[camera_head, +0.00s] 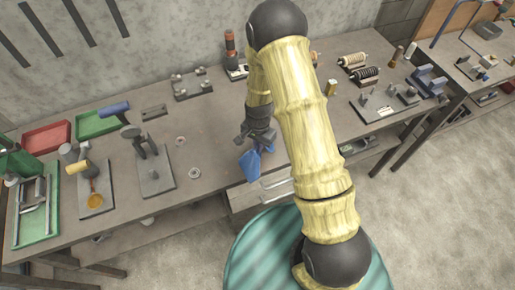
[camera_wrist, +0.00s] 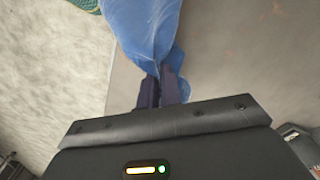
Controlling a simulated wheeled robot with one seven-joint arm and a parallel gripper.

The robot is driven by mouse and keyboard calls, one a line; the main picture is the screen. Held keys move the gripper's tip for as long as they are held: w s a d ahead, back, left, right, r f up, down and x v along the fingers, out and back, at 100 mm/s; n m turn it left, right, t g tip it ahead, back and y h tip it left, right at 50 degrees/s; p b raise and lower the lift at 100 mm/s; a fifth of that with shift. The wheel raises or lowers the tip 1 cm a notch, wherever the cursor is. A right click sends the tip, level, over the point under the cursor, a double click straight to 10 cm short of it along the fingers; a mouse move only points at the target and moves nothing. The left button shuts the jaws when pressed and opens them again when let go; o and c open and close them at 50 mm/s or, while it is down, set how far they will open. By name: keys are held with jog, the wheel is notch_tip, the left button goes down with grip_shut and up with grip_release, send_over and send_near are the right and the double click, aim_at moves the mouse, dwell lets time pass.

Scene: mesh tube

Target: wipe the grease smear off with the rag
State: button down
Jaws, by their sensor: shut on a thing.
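My gripper (camera_head: 259,146) is shut on the blue rag (camera_head: 250,164), which hangs below the fingers over the front part of the workbench. In the wrist view the dark fingers (camera_wrist: 163,90) pinch the rag (camera_wrist: 145,25), and its cloth spreads up past the top of the picture. An amber-brown patch (camera_head: 95,202), which looks like the grease smear, lies on a grey plate (camera_head: 109,190) at the left of the bench. My gripper is well to the right of it. The smear does not show in the wrist view.
The workbench (camera_head: 210,125) has bare room between the rag and the left fixtures. Red (camera_head: 47,138) and green (camera_head: 97,123) bins sit behind.

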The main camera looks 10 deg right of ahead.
notch_tip(320, 180, up, 6)
jog(key=p, duration=0.3)
jog(key=shift+s+a+r, duration=0.1)
jog(key=shift+r, duration=0.05)
dwell(0.6)
